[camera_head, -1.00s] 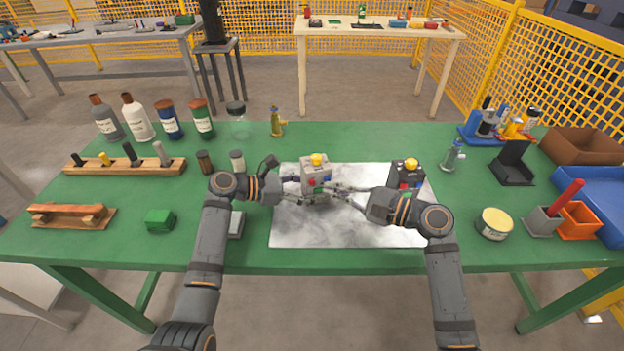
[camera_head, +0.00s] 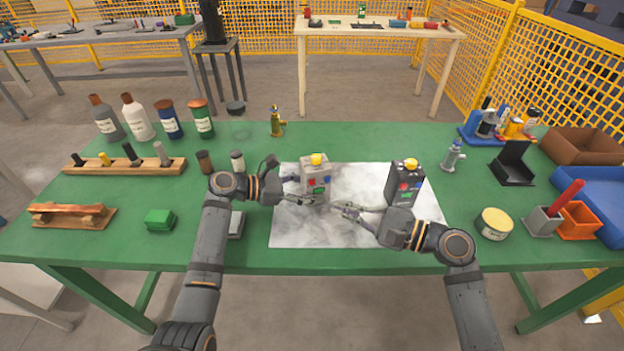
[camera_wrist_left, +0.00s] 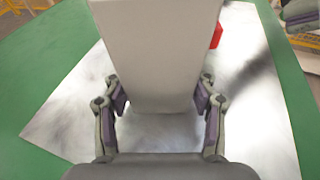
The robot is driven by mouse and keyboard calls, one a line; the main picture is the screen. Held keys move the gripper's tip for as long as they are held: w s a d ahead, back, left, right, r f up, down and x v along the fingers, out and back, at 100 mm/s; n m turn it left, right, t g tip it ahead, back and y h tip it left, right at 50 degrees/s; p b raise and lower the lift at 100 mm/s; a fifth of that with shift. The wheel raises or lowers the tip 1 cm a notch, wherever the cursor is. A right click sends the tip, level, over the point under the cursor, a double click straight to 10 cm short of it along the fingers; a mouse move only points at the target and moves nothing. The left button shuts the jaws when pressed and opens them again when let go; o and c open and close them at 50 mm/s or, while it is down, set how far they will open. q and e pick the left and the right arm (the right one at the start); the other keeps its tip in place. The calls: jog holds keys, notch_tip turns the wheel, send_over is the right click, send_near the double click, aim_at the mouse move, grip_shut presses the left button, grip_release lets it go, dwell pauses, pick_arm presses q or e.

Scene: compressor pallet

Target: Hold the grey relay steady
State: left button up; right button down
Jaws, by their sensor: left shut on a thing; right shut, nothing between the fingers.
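The grey relay (camera_head: 315,182) is a box with a yellow knob on top and small red, blue and green parts on its front. It stands upright on the light metal sheet (camera_head: 290,232). My left gripper (camera_head: 306,199) is shut on the grey relay from the left. In the left wrist view the grey relay (camera_wrist_left: 155,50) fills the space between the two finger pads. My right gripper (camera_head: 340,208) is shut and empty, in front and to the right of the grey relay, apart from it.
A dark relay (camera_head: 404,186) with a yellow knob stands on the sheet to the right, behind my right gripper. A round tin (camera_head: 494,224) is further right. Bottles (camera_head: 138,118) and a wooden rack (camera_head: 125,166) stand at left. The sheet's front is clear.

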dwell(0.3)
pick_arm(q)
jog(key=o, duration=1.2)
